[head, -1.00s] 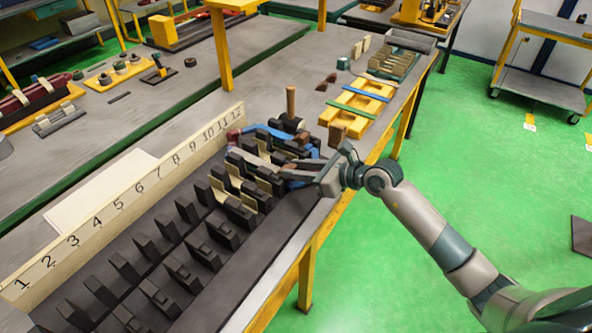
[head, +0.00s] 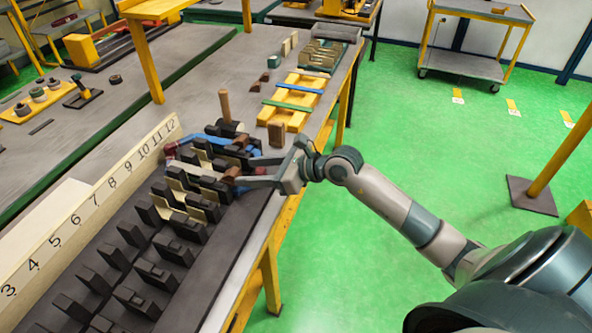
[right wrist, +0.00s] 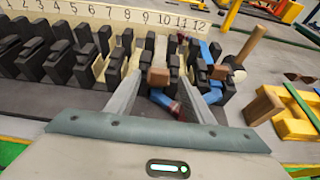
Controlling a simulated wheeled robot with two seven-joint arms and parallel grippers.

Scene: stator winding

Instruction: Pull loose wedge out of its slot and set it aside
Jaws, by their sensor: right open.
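The dark stator block (head: 190,290) lies along the bench with rows of black teeth, and pale liners sit in some slots. A small brown wedge-like block (head: 231,173) stands at its near edge; it also shows in the right wrist view (right wrist: 158,76). A second brown block (right wrist: 218,72) sits a few slots to the right. My right gripper (head: 245,171) is open, its fingers on either side of the first brown block. In the right wrist view a blue coil with a dark red end (right wrist: 176,110) lies below that block, between the fingers. My left gripper is not in view.
A numbered cream rail (head: 90,205) runs behind the stator. A wooden handle (head: 224,104) stands upright at its far end. Beyond are a brown block (head: 276,134), a yellow rack (head: 290,107) with blue and green strips, and a grey tray (head: 330,52).

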